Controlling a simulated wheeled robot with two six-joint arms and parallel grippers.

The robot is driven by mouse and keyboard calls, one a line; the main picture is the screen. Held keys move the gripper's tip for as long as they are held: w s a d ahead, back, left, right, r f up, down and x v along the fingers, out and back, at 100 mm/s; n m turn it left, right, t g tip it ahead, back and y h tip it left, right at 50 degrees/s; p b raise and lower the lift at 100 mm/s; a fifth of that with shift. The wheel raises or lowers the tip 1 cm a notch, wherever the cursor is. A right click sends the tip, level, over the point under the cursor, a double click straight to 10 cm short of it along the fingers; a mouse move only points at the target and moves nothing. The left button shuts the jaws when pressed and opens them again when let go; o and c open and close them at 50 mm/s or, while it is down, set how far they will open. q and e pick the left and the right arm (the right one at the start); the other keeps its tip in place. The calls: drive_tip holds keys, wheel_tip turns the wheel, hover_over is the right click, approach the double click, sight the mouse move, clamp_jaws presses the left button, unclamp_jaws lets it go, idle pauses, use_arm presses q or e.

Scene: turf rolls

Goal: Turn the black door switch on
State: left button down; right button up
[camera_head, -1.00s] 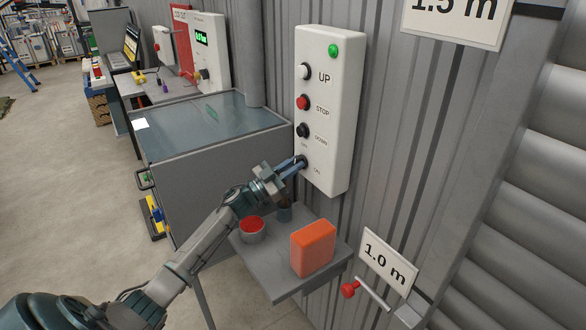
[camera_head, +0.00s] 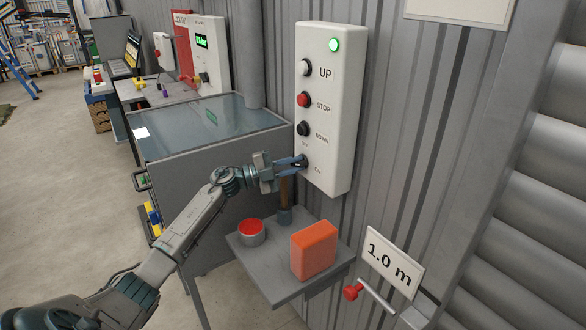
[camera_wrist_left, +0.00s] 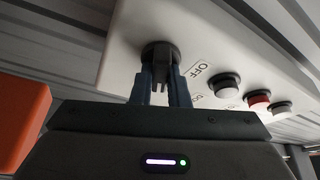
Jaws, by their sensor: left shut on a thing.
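The black door switch (camera_head: 305,159) is at the bottom of a tall white control box (camera_head: 345,110) on the corrugated wall, beside small OFF and ON labels. My left gripper (camera_head: 300,162) reaches it from the left, its blue fingers shut on the knob. In the left wrist view the dark knob (camera_wrist_left: 161,54) sits between the two fingertips (camera_wrist_left: 160,74), with the OFF label to its right; the ON label is not seen there. The green lamp (camera_head: 334,45) at the top of the box glows brightly. My right gripper is not in view.
Above the switch are black DOWN (camera_head: 303,129), red STOP (camera_head: 303,100) and white UP (camera_head: 304,68) buttons. Below, a small grey shelf (camera_head: 275,280) holds an orange block (camera_head: 314,250), a red-topped tin (camera_head: 251,232) and an upright brush-like thing. A grey cabinet (camera_head: 195,155) stands left.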

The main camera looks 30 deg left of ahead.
use_arm(q)
drive_tip(key=shift+m+g, duration=0.4)
drive_tip(key=shift+m, duration=0.5)
drive_tip(key=shift+m+g+y+b, duration=0.4)
drive_tip(key=shift+m+b, duration=0.05)
drive_tip(key=shift+m, duration=0.95)
drive_tip(key=c, duration=1.4)
unclamp_jaws()
drive_tip(key=shift+r, duration=0.1)
